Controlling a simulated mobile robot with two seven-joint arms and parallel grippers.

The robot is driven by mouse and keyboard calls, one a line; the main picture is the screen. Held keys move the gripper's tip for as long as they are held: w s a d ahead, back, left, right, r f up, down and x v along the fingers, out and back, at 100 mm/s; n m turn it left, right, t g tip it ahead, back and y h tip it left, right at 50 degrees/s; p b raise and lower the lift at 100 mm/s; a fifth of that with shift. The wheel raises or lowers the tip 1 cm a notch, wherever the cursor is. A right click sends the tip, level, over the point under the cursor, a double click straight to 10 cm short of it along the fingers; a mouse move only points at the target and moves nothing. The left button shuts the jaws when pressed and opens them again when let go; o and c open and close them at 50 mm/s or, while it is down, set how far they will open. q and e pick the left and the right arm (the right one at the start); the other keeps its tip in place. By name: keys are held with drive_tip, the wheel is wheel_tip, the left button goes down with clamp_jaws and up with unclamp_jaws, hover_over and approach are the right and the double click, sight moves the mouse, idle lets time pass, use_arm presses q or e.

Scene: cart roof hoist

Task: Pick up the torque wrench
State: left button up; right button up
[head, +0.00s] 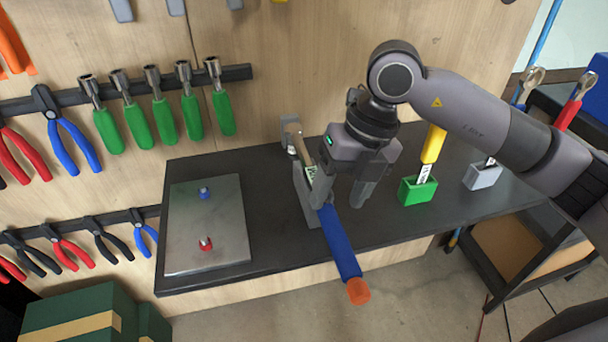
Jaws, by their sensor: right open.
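The torque wrench (340,245) has a long blue handle with an orange end cap. It lies tilted, its upper end in a grey holder (304,194) on the dark bench, and its orange end sticks out past the bench's front edge. My right gripper (341,198) is open, pointing down at the upper part of the blue handle. One finger is over or beside the handle and the other is to its right. I cannot tell whether either finger touches it. The gripper hides part of the wrench's upper end. My left gripper is not in view.
A metal plate (185,240) with a blue and a red knob lies on the bench's left. A green holder (406,191) with a yellow-handled tool and a grey holder (482,177) stand at right. Pliers and green-handled tools hang on the wooden wall. Green boxes (85,318) are lower left.

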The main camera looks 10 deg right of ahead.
sight(323, 221)
drive_tip(key=shift+a+p+x, duration=0.1)
drive_tip(key=shift+p+x, duration=0.2)
drive_tip(key=shift+x, duration=1.45)
drive_tip(key=shift+a+p+x, duration=0.15)
drive_tip(key=shift+p+x, duration=0.1)
drive_tip(key=shift+x, duration=1.55)
drive_tip(key=shift+r, duration=0.1)
clamp_jaws()
drive_tip(key=shift+r, duration=0.1)
